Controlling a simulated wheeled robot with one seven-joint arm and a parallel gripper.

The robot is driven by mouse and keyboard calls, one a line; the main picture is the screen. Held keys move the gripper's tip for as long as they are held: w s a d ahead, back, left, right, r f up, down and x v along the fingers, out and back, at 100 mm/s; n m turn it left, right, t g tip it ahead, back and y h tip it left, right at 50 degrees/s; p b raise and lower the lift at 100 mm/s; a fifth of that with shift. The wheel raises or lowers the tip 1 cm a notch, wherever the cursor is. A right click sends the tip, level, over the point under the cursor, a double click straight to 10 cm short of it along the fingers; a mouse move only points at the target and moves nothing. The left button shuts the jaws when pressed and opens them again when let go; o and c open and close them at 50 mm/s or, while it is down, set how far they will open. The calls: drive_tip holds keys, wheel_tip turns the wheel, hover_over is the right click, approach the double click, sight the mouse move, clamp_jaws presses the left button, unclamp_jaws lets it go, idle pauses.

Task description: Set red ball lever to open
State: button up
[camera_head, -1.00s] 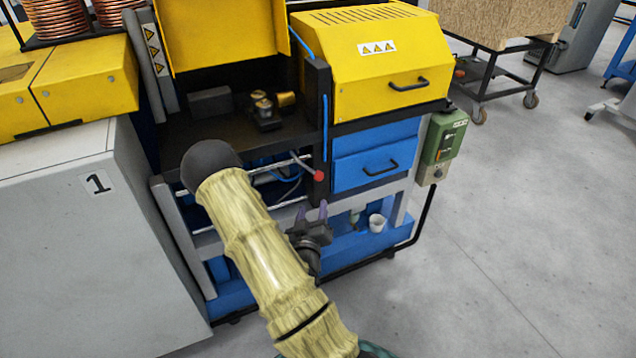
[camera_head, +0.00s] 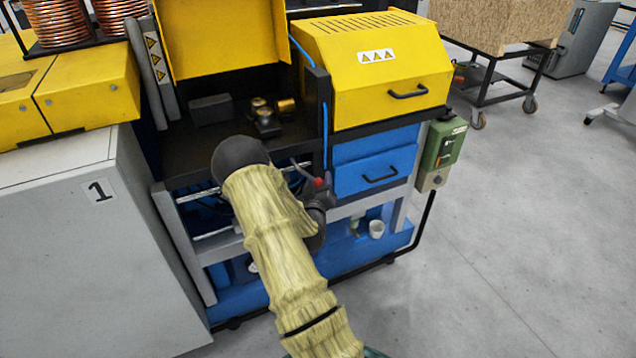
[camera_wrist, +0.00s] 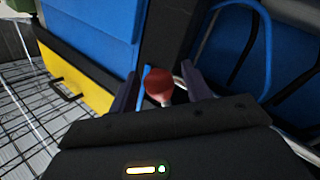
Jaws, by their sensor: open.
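The red ball lever (camera_head: 319,183) sticks out at the front of the yellow and blue machine, below the black work surface; its grey rod (camera_head: 299,167) slopes up to the left behind the ball. My gripper (camera_head: 321,187) is at the ball, partly hidden behind my arm's sleeve in the head view. In the wrist view the red ball (camera_wrist: 159,86) lies between the two dark purple fingers of my gripper (camera_wrist: 160,85). The fingers are open, with a gap on either side of the ball.
A blue drawer (camera_head: 372,170) is just right of the lever. A green control box (camera_head: 443,145) hangs at the machine's right corner. A grey cabinet (camera_head: 70,235) stands at the left. Open grey floor (camera_head: 530,230) lies to the right.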

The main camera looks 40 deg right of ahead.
clamp_jaws()
